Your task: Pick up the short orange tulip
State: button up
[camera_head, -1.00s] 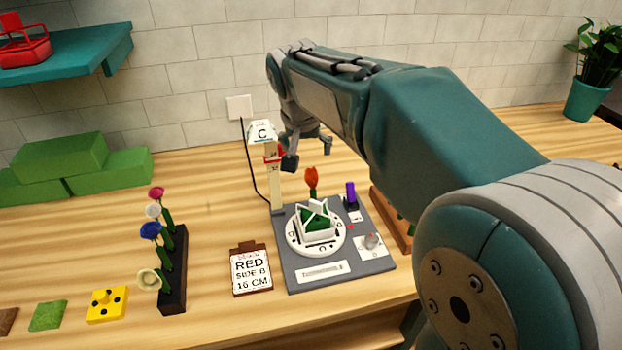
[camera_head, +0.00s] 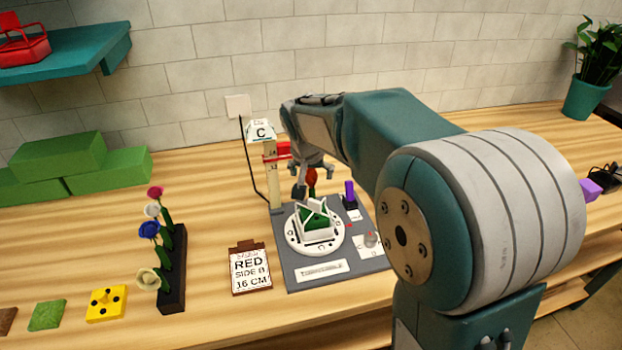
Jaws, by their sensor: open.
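The orange tulip (camera_head: 312,177) is an orange-red bloom on a green stem. It stands upright at the back of the grey station board (camera_head: 304,271), behind the round white dial (camera_head: 297,240) with its green and white holder (camera_head: 315,222). My gripper (camera_head: 313,183) is open and points down at the tulip. In the picture the bloom shows between the two fingers, with one dark finger on its left and one on its right. I cannot tell whether either finger touches it. The lower stem is partly hidden behind the holder.
A post marked C (camera_head: 261,133) with a red slider stands just left of my gripper. A purple piece (camera_head: 350,190) stands to the right. A RED order card (camera_head: 250,270) and a dark rack (camera_head: 174,275) of several flowers are on the left. Green blocks (camera_head: 60,160) lie far left.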

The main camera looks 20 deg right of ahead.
jog(key=c, duration=0.9)
jog(key=shift+r, duration=0.35)
jog(key=r, duration=0.3)
jog(key=w+r, duration=0.1)
jog(key=r, duration=0.2)
jog(key=shift+w+r, duration=0.1)
jog(key=shift+r, duration=0.05)
jog(key=s+a, duration=0.2)
jog(key=s, duration=0.4)
jog(key=s+a, duration=0.3)
jog(key=s, duration=0.4)
jog(key=shift+a, duration=0.3)
jog(key=shift+w+d, duration=0.1)
